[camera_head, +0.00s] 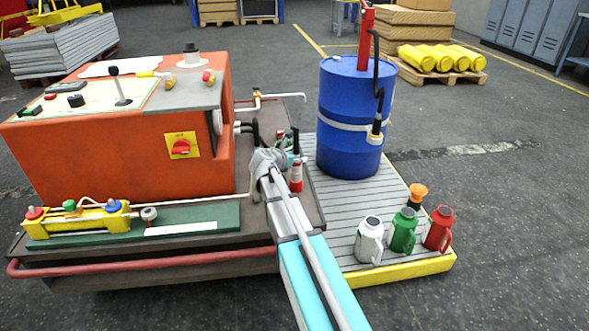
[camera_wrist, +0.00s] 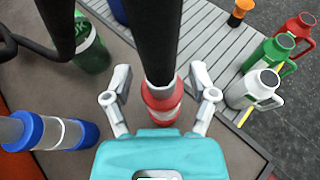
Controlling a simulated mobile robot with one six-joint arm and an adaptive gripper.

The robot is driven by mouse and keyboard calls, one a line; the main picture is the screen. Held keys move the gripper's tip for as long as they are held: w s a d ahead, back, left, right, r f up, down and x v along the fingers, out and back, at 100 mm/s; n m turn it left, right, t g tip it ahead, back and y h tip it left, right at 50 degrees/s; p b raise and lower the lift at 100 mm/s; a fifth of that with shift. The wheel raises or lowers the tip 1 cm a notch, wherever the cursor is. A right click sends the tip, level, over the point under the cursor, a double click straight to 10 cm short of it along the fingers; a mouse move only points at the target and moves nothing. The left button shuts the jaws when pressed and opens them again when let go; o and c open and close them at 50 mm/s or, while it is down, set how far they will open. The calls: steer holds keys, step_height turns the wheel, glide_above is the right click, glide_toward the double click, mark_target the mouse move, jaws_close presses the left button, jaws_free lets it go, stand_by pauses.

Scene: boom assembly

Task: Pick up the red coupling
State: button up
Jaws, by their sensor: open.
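The red coupling (camera_wrist: 162,103) stands upright, with a pale band and a thick black hose rising from its top. In the wrist view it is between the two fingers of my gripper (camera_wrist: 160,84), with a gap on each side. My gripper is open and holds nothing. In the head view the red coupling (camera_head: 296,177) shows just right of my gripper (camera_head: 282,160), on the dark platform beside the orange console. My arm hides part of that area.
White (camera_head: 369,240), green (camera_head: 403,231) and red (camera_head: 439,229) jugs stand on the slatted deck (camera_head: 335,204). A blue drum (camera_head: 350,115) stands behind.

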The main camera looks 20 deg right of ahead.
jaws_close()
stand_by(0.4)
steer(key=shift+r, duration=0.1)
step_height(320, 180, up, 3)
steer(key=p, duration=0.3)
steer(key=shift+r, duration=0.15)
steer(key=s+a+r+p, duration=0.9)
steer(key=s+p, duration=0.1)
steer(key=shift+s+r, duration=0.25)
steer(key=shift+s, duration=0.15)
steer(key=shift+s, duration=0.1)
stand_by(1.0)
